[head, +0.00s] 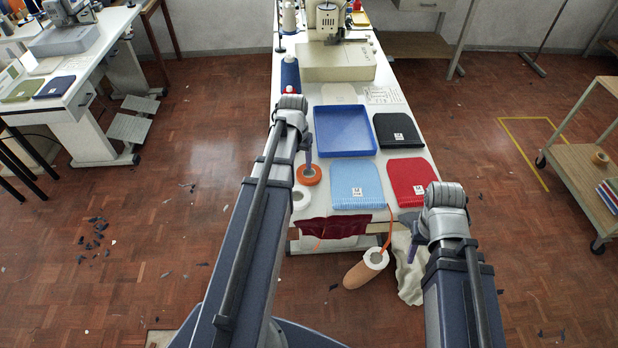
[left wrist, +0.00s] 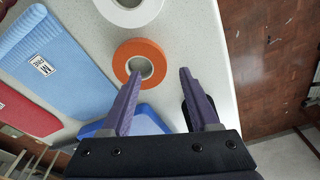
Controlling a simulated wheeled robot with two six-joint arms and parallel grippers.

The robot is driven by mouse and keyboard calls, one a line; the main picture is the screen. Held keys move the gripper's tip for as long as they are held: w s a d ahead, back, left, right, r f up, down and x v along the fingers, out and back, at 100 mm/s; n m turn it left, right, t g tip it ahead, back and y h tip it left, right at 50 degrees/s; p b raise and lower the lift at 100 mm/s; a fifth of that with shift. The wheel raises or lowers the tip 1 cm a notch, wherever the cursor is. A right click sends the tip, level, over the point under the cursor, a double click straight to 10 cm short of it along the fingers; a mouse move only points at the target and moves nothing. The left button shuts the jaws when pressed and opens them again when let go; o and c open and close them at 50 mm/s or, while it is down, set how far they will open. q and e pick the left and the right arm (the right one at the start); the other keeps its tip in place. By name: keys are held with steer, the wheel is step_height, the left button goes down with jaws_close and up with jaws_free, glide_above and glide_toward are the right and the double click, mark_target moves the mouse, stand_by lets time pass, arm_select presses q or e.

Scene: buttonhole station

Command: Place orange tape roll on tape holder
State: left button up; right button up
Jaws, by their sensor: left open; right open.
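The orange tape roll (head: 309,175) lies flat near the left edge of the white table, and it also shows in the left wrist view (left wrist: 125,55). My left gripper (head: 308,160) is open and empty above the table by the roll; in the left wrist view its purple fingertips (left wrist: 160,75) point at the roll's near rim. My right gripper (head: 411,250) is open and empty in front of the table's right front corner, its fingers partly hidden by the wrist. I cannot clearly make out a tape holder in either view.
A white roll (head: 301,200) lies beside the orange one. The table also holds a blue tray (head: 344,129), a blue folded garment (head: 357,184), a red one (head: 410,180) and a black one (head: 397,130). A peach cylinder (head: 358,275) with an orange strip is at the table's front.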

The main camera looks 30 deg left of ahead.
mark_target(300, 170)
arm_select(q)
step_height(300, 170, down, 4)
steer(key=b, duration=0.2)
steer(key=shift+w+r+b, duration=0.15)
steer(key=shift+r+b, duration=0.05)
steer(key=shift+b, duration=0.15)
steer(key=shift+r, duration=0.1)
jaws_close()
